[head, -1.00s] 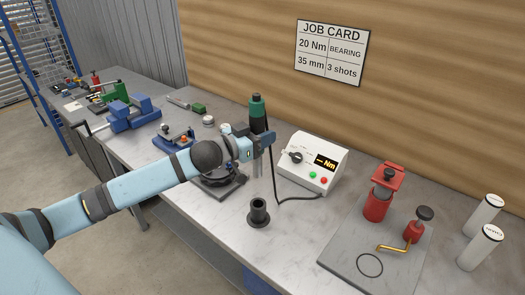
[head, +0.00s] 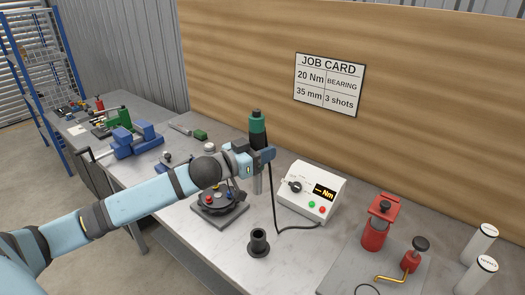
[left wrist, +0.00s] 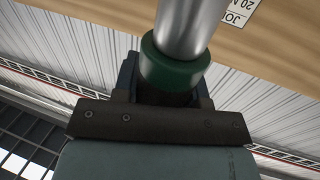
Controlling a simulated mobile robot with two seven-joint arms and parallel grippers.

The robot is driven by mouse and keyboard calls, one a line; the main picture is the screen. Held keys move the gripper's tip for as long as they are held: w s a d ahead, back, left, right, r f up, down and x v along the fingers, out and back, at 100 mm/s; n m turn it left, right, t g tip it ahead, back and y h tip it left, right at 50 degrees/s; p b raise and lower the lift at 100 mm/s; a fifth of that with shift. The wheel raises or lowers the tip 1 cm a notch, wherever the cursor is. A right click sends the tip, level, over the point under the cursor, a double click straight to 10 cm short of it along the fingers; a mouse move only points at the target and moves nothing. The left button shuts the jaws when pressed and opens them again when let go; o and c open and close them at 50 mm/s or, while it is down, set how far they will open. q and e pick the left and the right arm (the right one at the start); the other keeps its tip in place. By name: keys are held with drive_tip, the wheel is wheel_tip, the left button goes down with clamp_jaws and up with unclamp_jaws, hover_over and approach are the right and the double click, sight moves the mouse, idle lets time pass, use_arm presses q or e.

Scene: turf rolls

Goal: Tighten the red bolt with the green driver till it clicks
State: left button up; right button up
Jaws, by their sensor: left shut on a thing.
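The green driver (head: 258,122) is upright with a black top, a silver shaft and a dark cable. My left gripper (head: 263,154) is shut around it, above the bench. In the left wrist view the driver's green collar (left wrist: 175,68) and silver shaft run up from between the dark jaws. The driver is to the right of the fixture, apart from the bolt. My right gripper is not in view.
A white controller (head: 311,193) reads "– Nm", with the driver's cable running to it. A black flanged cup (head: 258,243) stands in front. Red jack-like tools (head: 377,223) and white cylinders (head: 480,243) stand to the right; a blue vise (head: 137,142) is at left.

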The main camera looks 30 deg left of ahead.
sight(263, 137)
use_arm(q)
drive_tip(key=shift+r+p, duration=0.5)
drive_tip(key=shift+r, duration=1.5)
drive_tip(key=shift+f, duration=0.1)
